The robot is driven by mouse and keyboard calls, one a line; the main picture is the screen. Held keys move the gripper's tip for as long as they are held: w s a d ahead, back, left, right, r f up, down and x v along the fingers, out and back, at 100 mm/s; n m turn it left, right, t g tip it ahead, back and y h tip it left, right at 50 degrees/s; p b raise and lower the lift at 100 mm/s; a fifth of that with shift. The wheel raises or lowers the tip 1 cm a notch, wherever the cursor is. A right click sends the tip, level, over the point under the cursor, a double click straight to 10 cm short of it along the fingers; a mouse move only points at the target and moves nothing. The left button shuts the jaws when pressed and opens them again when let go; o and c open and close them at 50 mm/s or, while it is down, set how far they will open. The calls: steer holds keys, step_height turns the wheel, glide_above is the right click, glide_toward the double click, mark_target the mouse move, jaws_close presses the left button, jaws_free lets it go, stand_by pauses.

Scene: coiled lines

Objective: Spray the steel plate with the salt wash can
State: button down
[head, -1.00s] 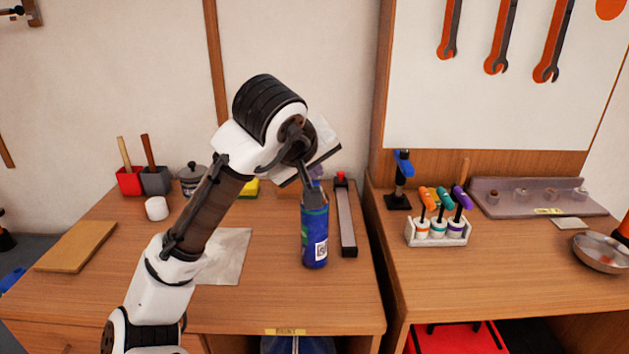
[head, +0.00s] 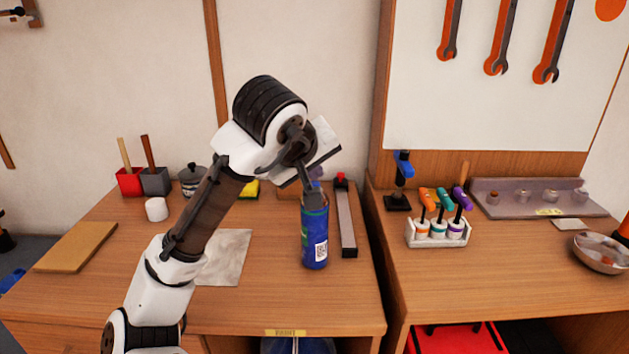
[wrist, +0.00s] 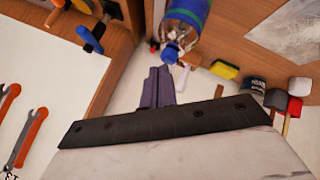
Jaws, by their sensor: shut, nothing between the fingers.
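A blue spray can (head: 314,240) with a green band and a white code label stands upright on the left bench, towards its right side. Its printed name is not readable. In the wrist view the can (wrist: 188,14) is at the top edge, partly cut off. The steel plate (head: 228,262) is a flat grey sheet lying left of the can, partly hidden by my arm; it also shows in the wrist view (wrist: 295,30). My gripper (head: 309,184) is at the can's top, hiding part of it. In the wrist view its fingers (wrist: 157,84) are together and empty.
A yellow sponge (head: 249,188), a lidded pot (head: 192,180) and a white cup (head: 156,209) stand farther back. A wooden board (head: 75,246) lies at left. The bench front is clear.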

stand_by(0.6)
steer(key=shift+f, duration=0.5)
steer(key=shift+r, duration=0.15)
steer(key=shift+r+p, duration=0.25)
steer(key=shift+p, duration=0.1)
step_height(320, 180, up, 6)
steer(key=p, duration=0.5)
steer(key=shift+p, duration=0.4)
steer(key=shift+w+r, duration=0.1)
stand_by(2.1)
